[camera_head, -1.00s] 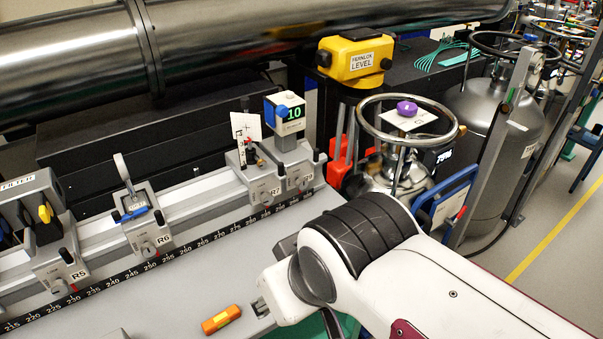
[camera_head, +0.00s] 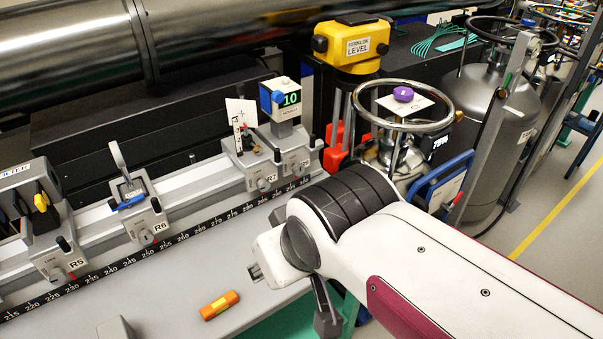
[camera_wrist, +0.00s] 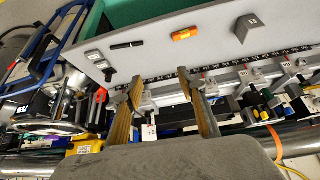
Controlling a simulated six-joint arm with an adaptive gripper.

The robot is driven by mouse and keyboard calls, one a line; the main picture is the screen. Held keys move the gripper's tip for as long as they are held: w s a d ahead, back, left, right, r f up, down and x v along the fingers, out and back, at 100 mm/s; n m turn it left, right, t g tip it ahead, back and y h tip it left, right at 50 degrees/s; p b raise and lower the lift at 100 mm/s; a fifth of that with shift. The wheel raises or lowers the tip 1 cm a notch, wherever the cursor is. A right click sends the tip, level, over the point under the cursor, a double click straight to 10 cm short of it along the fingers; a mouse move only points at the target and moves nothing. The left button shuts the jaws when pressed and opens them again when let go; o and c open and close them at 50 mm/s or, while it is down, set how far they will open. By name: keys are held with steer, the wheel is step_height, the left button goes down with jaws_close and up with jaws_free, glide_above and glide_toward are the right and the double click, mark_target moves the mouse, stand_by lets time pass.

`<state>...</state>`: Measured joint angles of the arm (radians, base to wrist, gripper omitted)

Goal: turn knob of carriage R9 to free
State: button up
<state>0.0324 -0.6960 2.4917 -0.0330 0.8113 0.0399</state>
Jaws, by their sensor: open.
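A row of carriages stands on the rail. In the head view I read R5 (camera_head: 75,264), R6 (camera_head: 158,227) and R7 (camera_head: 271,178). The carriage to the right of R7 (camera_head: 299,160) carries a display showing 10; its label is too small to read surely, so I cannot tell if it is R9. The carriages have small knobs on their fronts. In the wrist view my gripper (camera_wrist: 160,76) is open, its two fingers apart and nothing between them, above the bench and the scale edge. Carriages show behind and beside the fingers.
An orange tool (camera_head: 219,305) lies on the grey bench, also in the wrist view (camera_wrist: 186,34). A gas cylinder with a handwheel (camera_head: 449,110) and a blue-framed panel (camera_head: 440,180) stand beside my arm. A yellow level (camera_head: 351,45) and a steel pipe (camera_head: 240,35) are behind.

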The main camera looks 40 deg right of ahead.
steer(key=w+d+m+t+h, duration=0.2)
steer(key=w+d, duration=0.5)
steer(key=w, duration=0.3)
steer(key=w+d+m+t+h, duration=0.1)
steer(key=w+d+m+t, duration=0.1)
steer(key=w+d, duration=0.7)
steer(key=w+d+f+m+t+y, duration=0.3)
steer(key=w+d+f+m+t, duration=0.3)
steer(key=d+f, duration=0.5)
steer(key=shift+w+t+y, duration=0.3)
steer(key=shift+t, duration=0.6)
steer(key=shift+d, duration=0.1)
steer(key=shift+f, duration=0.2)
